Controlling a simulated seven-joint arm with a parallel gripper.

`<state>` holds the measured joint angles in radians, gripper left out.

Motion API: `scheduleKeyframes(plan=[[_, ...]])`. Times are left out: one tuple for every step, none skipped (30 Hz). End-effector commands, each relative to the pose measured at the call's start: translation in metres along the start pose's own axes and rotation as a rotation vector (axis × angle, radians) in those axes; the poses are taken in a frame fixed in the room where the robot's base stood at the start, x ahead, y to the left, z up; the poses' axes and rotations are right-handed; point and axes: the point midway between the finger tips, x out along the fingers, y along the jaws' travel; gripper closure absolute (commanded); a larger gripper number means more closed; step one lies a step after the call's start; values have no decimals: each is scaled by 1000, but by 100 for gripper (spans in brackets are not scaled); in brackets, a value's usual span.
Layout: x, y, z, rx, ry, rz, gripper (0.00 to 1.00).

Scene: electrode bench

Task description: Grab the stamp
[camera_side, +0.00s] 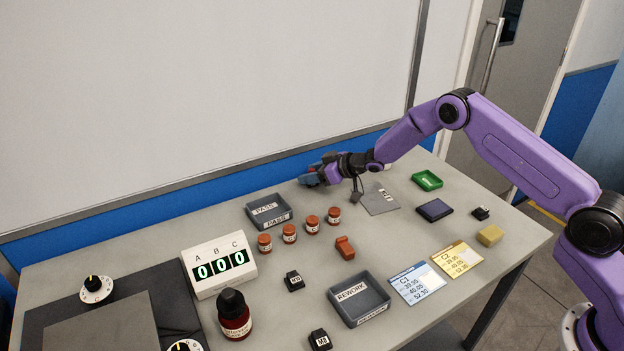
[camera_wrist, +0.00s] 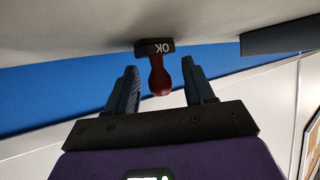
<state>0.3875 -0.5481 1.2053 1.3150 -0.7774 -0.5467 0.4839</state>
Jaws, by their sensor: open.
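The stamp shows in the wrist view, with a dark base marked OK (camera_wrist: 155,46) and a dark red knobbed handle (camera_wrist: 159,78). The wrist view is upside down, so the handle points down in the picture. My gripper (camera_wrist: 160,70) is open, with one finger on each side of the handle and a gap visible on both sides. In the side view my gripper (camera_side: 314,177) is low at the back of the table, behind the PASS tray's right end. I cannot make out the stamp there; the gripper seems to hide it.
The grey PASS tray (camera_side: 268,220) stands left of my gripper, with several small brown jars (camera_side: 311,225) in front. A grey plate (camera_side: 376,208), green tray (camera_side: 427,187) and dark blue pad (camera_side: 435,210) lie to the right. The REWORK tray (camera_side: 375,311) is nearer the front.

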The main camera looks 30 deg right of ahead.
Motion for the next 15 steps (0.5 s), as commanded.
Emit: scheduleKeyframes(plan=[[1,0,0,0,-1,0,47],[2,0,0,0,-1,0,47],[2,0,0,0,-1,0,47],[2,0,0,0,-1,0,47],[2,0,0,0,-1,0,47],[2,0,0,0,-1,0,47],[2,0,0,0,-1,0,47],[1,0,0,0,-1,0,47],[1,0,0,0,-1,0,60],[1,0,0,0,-1,0,70],[1,0,0,0,-1,0,80],[1,0,0,0,-1,0,93],[1,0,0,0,-1,0,100],[1,0,0,0,-1,0,100],[1,0,0,0,-1,0,100]])
